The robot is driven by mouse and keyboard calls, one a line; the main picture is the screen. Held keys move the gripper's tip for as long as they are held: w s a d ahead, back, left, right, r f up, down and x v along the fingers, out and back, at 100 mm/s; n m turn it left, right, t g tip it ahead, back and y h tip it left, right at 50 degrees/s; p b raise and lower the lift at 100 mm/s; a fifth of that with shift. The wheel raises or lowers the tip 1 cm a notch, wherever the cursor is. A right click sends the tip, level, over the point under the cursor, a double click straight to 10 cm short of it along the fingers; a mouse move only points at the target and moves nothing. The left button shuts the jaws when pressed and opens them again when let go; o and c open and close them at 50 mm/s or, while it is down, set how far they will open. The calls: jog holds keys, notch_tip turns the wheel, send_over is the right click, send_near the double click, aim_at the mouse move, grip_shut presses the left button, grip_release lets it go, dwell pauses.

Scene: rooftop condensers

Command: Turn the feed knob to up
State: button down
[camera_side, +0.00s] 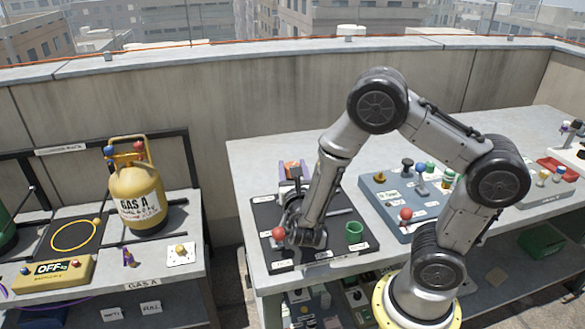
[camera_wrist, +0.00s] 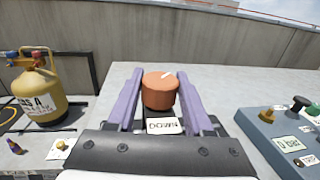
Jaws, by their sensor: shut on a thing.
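The feed knob is an orange-red round knob (camera_wrist: 160,92) with a short white mark on top, slanting toward the far right. A plate reading DOWN (camera_wrist: 163,126) shows on its near side. My gripper (camera_wrist: 161,95) has its two purple fingers on either side of the knob, shut on it. In the side view, the orange knob (camera_side: 292,166) shows at the far end of the dark mat, with my gripper (camera_side: 293,180) at it. No plate reading UP can be made out.
A blue-grey control panel (camera_side: 380,205) is to the right. A yellow gas bottle (camera_side: 138,195) stands on the left bench.

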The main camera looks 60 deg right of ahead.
jog(key=shift+n+t+y, duration=1.9)
jog(key=shift+t+y, duration=0.2)
jog(key=shift+c, duration=1.4)
grip_release()
jog(key=shift+s, duration=0.1)
jog(key=v, duration=1.3)
jog(key=shift+s, duration=0.35)
jog(key=shift+a+r, duration=0.1)
